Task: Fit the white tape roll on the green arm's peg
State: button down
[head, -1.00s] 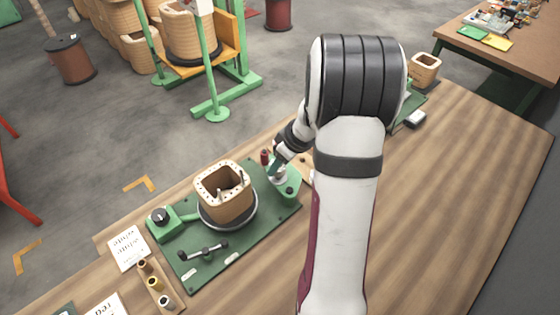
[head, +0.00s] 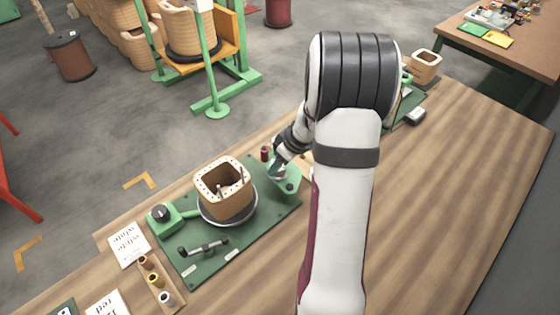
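My gripper (head: 278,170) is small in the head view, pointing down over the green arm (head: 290,186) at the right end of the green board. My own arm link covers part of this area. A pale patch shows at the fingertips; I cannot tell whether it is the white tape roll or part of the gripper, nor whether the fingers are open or shut. The green arm's peg is not clearly visible. A small roll with a white top (head: 166,298) stands at the near end of a wooden strip at lower left.
The green board (head: 212,268) carries a wooden coil (head: 224,190) on a round plate, a black-knobbed green box (head: 162,217) and a black handle (head: 203,248). A dark red roll (head: 265,154) stands behind the green arm. Printed cards (head: 128,245) lie left. The table's right side is clear.

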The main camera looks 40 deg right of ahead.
jog(key=shift+f, duration=0.4)
jog(key=shift+c, duration=1)
grip_release()
jog(key=shift+o, duration=0.2)
jog(key=shift+o, duration=0.8)
jog(key=shift+r, duration=2.5)
